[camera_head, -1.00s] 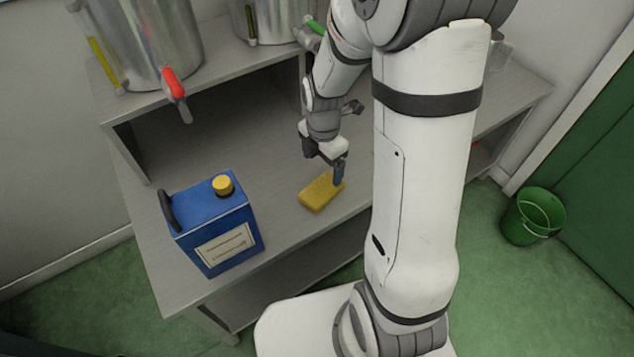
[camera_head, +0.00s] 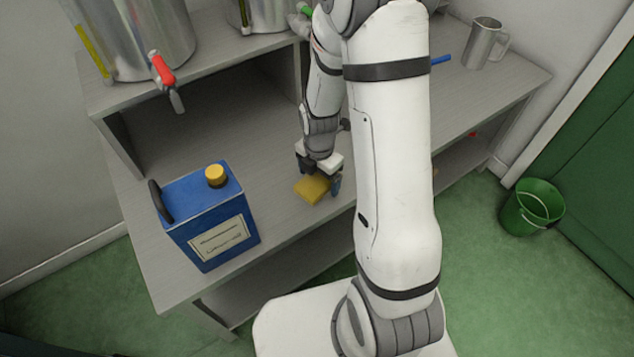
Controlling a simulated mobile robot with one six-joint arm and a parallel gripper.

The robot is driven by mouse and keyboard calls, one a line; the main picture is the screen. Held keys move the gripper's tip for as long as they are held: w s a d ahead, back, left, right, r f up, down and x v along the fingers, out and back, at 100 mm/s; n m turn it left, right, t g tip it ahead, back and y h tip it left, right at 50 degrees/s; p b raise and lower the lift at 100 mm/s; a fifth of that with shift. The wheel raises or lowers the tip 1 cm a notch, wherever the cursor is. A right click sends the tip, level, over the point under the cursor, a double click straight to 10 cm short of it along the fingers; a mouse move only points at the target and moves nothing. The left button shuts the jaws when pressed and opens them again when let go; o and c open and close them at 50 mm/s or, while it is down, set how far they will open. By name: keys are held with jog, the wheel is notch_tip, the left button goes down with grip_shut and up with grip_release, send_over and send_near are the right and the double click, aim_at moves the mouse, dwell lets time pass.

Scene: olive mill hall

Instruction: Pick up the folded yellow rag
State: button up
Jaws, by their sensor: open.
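The folded yellow rag (camera_head: 311,189) lies flat on the grey wooden bench top, right of the blue canister. My gripper (camera_head: 321,183) is open and points down at the rag. One blue-tipped finger shows at the rag's right side. The gripper body covers the rag's far part, and the other finger is hard to make out. I cannot tell whether the fingers touch the rag.
A blue canister (camera_head: 210,218) with a yellow cap stands left of the rag. Steel tanks (camera_head: 135,35) with taps stand on the raised shelf behind. A metal mug (camera_head: 484,43) stands at the back right. A green bucket (camera_head: 531,208) is on the floor at right.

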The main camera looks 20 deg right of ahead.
aim_at(319, 179)
jog(key=shift+c, duration=0.5)
jog(key=c, duration=1)
notch_tip(319, 179, up, 10)
jog(key=shift+r+p, duration=0.1)
jog(key=shift+p, duration=0.9)
